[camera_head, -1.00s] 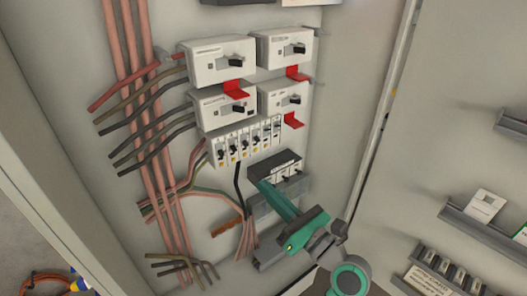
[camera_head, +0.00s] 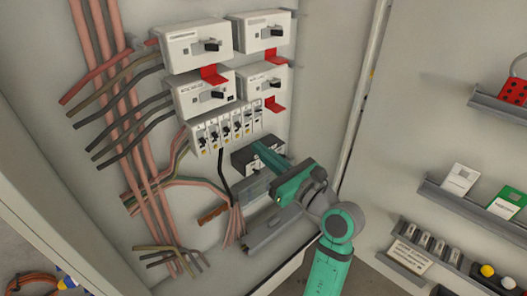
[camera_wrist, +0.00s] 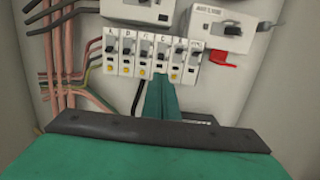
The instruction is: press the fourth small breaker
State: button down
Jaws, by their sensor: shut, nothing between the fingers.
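A row of small white breakers with dark toggles is on the panel below the large breakers. The fourth small breaker from the left (camera_head: 237,128) also shows in the wrist view (camera_wrist: 162,52), its lower part partly hidden by my fingertips. My green gripper (camera_head: 259,148) is shut and empty. In the head view its tip is below and right of the row, over a dark module. In the wrist view the fingertips (camera_wrist: 161,82) point up at the lower end of the fourth breaker. I cannot tell whether they touch it.
Large white breakers (camera_head: 197,46) with red tabs (camera_head: 214,74) sit above the row. Copper bars (camera_head: 115,110) and wires run at left. A dark module (camera_head: 243,160) is below the row. Shelves (camera_head: 470,205) with small parts are on the right wall.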

aim_at(237, 130)
jog(key=x, duration=0.7)
jog(key=shift+a, duration=0.1)
